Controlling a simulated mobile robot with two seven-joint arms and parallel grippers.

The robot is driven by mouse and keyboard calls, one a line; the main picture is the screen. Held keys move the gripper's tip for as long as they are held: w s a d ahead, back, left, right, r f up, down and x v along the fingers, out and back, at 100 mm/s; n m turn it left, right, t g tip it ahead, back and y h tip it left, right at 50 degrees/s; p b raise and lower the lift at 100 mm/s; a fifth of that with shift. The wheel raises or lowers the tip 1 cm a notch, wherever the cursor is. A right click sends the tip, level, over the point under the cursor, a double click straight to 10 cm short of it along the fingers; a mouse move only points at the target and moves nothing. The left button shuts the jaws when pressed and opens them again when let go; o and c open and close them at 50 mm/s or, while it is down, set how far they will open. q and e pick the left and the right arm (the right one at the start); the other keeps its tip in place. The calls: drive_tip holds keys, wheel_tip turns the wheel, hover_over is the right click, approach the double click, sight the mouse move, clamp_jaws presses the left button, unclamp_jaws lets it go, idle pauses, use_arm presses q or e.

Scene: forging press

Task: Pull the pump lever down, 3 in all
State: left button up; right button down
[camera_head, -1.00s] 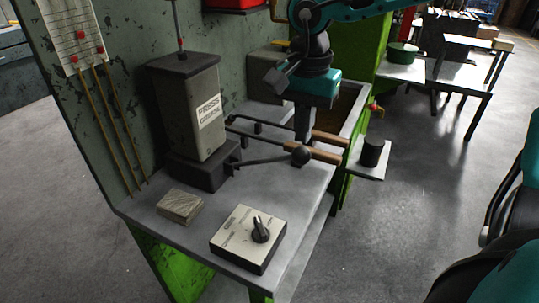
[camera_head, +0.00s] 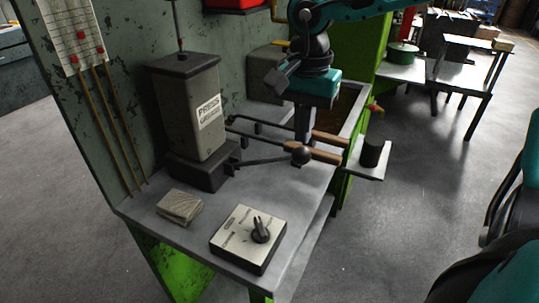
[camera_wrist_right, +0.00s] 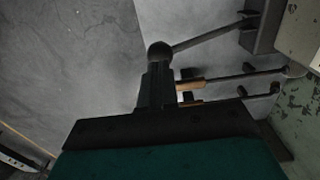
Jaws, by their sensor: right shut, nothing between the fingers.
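The pump lever (camera_head: 265,160) is a dark rod with a black ball knob (camera_head: 301,155) at its end. It reaches out nearly level from the dark base of the grey press column (camera_head: 190,110). My right gripper (camera_head: 302,138) points down at the knob, shut and empty, with its fingertips at or just above it. I cannot tell whether they touch. In the right wrist view the knob (camera_wrist_right: 159,50) shows just past the tips of the shut fingers (camera_wrist_right: 156,80), and the lever rod (camera_wrist_right: 205,39) runs off to the right. My left gripper is not in view.
Wooden-handled rods (camera_head: 328,156) lie just beyond the knob. A control box with a dial (camera_head: 235,235) and a wooden block (camera_head: 180,207) sit on the bench. A small side shelf (camera_head: 372,174) holds a dark cylinder (camera_head: 372,150).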

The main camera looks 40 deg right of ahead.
sight(310, 156)
idle(0.3)
drive_tip(key=shift+s+d+f+b, duration=0.1)
drive_tip(key=shift+s+f+b, duration=0.1)
drive_tip(key=shift+f+b, duration=0.9)
drive_tip(key=shift+s+f+b, duration=0.2)
drive_tip(key=shift+f+b, duration=0.4)
drive_tip(key=shift+f, duration=0.2)
wheel_tip(310, 156, down, 2)
drive_tip(key=shift+s+d+f+b, duration=0.1)
drive_tip(key=shift+s+d+b, duration=0.05)
drive_tip(key=shift+b, duration=0.85)
drive_tip(key=shift+s+d+f+b, duration=0.1)
drive_tip(key=shift+s+f+b, duration=0.1)
drive_tip(key=shift+f+b, duration=0.7)
drive_tip(key=shift+f, duration=0.15)
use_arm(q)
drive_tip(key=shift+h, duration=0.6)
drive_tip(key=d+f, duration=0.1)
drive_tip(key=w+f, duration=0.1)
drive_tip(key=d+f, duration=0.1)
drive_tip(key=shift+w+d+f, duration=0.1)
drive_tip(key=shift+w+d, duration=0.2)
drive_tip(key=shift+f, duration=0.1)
use_arm(e)
drive_tip(key=shift+f, duration=0.1)
